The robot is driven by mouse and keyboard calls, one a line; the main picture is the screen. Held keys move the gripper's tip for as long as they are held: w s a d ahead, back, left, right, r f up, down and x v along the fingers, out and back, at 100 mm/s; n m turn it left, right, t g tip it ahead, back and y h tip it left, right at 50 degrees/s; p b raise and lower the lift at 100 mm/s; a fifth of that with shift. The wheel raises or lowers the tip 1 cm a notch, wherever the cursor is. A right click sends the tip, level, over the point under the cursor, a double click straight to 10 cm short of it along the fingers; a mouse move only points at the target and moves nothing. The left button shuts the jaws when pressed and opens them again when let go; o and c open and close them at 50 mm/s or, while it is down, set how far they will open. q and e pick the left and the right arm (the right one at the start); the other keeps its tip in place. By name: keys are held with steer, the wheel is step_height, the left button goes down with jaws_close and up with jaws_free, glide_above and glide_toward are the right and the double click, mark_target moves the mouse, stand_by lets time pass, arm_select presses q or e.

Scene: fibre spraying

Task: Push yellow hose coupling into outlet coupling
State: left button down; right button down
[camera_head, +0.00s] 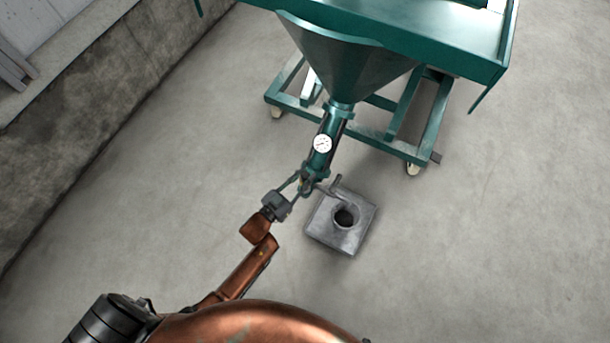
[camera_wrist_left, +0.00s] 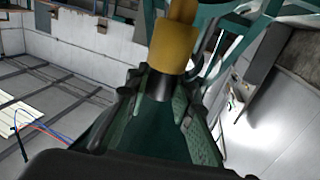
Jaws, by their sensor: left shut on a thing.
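My left gripper (camera_head: 302,182) reaches up from the lower left in the head view, its fingers at the lower end of the green pump tube (camera_head: 322,155). In the left wrist view the gripper (camera_wrist_left: 160,88) is shut on the yellow hose coupling (camera_wrist_left: 173,45), which has a dark collar between the fingers and extends upward past the fingertips. The outlet coupling at the tube's end is largely hidden by the fingers in the head view. I cannot tell whether the two couplings touch or are joined. My right gripper is not in view.
The green hopper (camera_head: 340,65) stands above a wheeled green frame (camera_head: 425,130). A round white gauge (camera_head: 322,144) sits on the tube. A grey block with a round hole (camera_head: 322,232) stands on the floor close to my gripper. A concrete wall runs along the left; floor at right is clear.

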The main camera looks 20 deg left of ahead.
mark_target(301, 184)
arm_select(q)
steer(key=shift+f+b, duration=0.9)
steer(key=shift+f, duration=0.7)
steer(key=c, duration=1.6)
jaws_free()
steer(key=v, duration=1.2)
